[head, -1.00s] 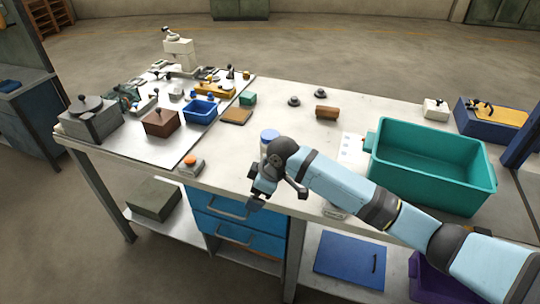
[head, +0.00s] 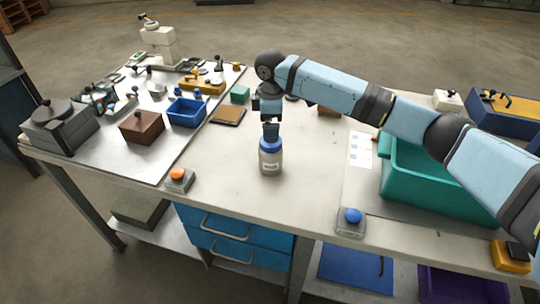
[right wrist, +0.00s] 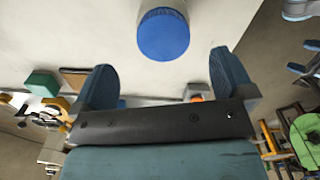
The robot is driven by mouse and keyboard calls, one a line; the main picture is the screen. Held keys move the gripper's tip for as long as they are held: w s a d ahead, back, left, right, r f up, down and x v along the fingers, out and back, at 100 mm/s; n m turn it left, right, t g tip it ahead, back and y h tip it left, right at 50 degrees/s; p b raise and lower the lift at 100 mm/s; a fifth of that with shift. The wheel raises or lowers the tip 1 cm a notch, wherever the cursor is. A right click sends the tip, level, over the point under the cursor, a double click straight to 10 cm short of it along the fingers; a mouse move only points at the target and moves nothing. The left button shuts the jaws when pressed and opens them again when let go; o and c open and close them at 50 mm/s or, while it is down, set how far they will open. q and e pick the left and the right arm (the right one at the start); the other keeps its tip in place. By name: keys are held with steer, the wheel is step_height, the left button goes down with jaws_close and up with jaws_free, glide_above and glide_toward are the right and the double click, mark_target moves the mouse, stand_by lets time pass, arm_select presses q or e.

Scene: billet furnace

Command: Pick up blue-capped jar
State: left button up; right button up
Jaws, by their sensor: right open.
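The blue-capped jar (head: 270,162) stands upright on the pale worktop, a clear or whitish body with a label and a round blue cap. Its blue cap also shows at the top of the right wrist view (right wrist: 163,35), just beyond the fingertips and roughly centred between them. My right gripper (head: 271,128) is directly above and behind the cap in the head view, pointing down. In the wrist view its two blue fingers are spread apart with nothing between them. Whether the fingertips touch the cap cannot be told. My left gripper is not in view.
A teal bin (head: 440,185) stands on the right under my right arm. An orange-button box (head: 178,180) and a blue-button box (head: 350,220) sit near the front edge. A blue tray (head: 187,112) and brown box (head: 142,127) are on the left. The worktop around the jar is clear.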

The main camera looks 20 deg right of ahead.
mark_target(271, 146)
step_height(271, 146, down, 3)
steer(key=shift+f, duration=0.1)
steer(key=shift+s+a+f, duration=0.1)
steer(key=shift+f, duration=1.25)
steer(key=shift+s+f, duration=0.1)
steer(key=shift+f, duration=1.2)
steer(key=c, duration=1)
